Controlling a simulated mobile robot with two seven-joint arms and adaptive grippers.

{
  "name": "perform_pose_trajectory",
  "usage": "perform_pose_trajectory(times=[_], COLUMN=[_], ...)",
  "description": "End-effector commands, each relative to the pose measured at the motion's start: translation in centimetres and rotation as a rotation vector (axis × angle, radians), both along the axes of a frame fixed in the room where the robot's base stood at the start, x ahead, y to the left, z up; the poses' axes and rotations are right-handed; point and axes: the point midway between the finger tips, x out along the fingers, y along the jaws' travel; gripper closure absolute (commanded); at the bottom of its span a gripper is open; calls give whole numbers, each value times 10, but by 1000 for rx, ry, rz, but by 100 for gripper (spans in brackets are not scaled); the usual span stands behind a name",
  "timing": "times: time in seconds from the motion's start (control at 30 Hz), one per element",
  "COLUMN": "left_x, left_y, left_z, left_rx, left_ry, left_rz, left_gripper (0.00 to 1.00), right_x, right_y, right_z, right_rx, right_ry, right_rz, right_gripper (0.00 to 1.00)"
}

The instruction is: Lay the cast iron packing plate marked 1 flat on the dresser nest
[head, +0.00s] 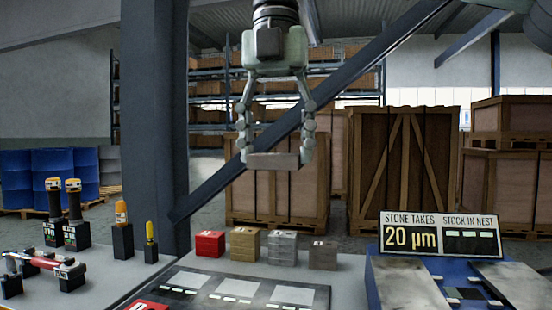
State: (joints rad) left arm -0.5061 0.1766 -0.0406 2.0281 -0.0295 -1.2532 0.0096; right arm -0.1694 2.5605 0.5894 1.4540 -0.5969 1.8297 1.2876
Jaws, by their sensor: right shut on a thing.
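My right gripper (272,150) hangs from the top of the head view, fingers down, in mid-air left of centre. It is shut on a flat grey plate (272,161), which lies roughly level between the fingertips; I cannot read any mark on it. The plate is well above the bench and apart from everything else. The blue dresser (372,281) stands at the lower right, with grey metal slabs (408,285) on top and a nest area (462,293) between them, partly cut off by the frame. My left gripper is not in view.
A sign (438,236) reading "STONE TAKES 20 µm" and "STOCK IN NEST" stands behind the dresser. Red (210,244), tan (245,244), grey (282,248) and dark (323,253) blocks stand on the bench behind a dark board (318,296) with pale panels. Tools in black holders (123,242) stand left.

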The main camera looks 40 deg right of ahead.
Motion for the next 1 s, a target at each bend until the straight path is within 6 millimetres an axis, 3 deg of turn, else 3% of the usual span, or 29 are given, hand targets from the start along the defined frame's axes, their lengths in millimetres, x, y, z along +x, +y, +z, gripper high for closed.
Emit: perform_pose_trajectory(times=[0.3,0.43,0.57,0.73,0.9,1.0], left_x=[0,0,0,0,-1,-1], left_y=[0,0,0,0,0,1], left_z=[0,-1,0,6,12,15], left_rx=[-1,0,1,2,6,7], left_ry=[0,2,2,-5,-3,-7], left_rz=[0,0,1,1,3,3], left_gripper=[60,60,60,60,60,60], right_x=[-1,-8,-27,-68,-114,-138], right_y=[-2,-18,-57,-124,-181,-205], right_z=[1,1,0,-15,-47,-73], right_rx=[1,1,5,6,6,6], right_ry=[-2,-4,-7,-8,-9,-8], right_rz=[-2,-16,-48,-88,-96,-81], right_gripper=[86,86,86,86,86,86])
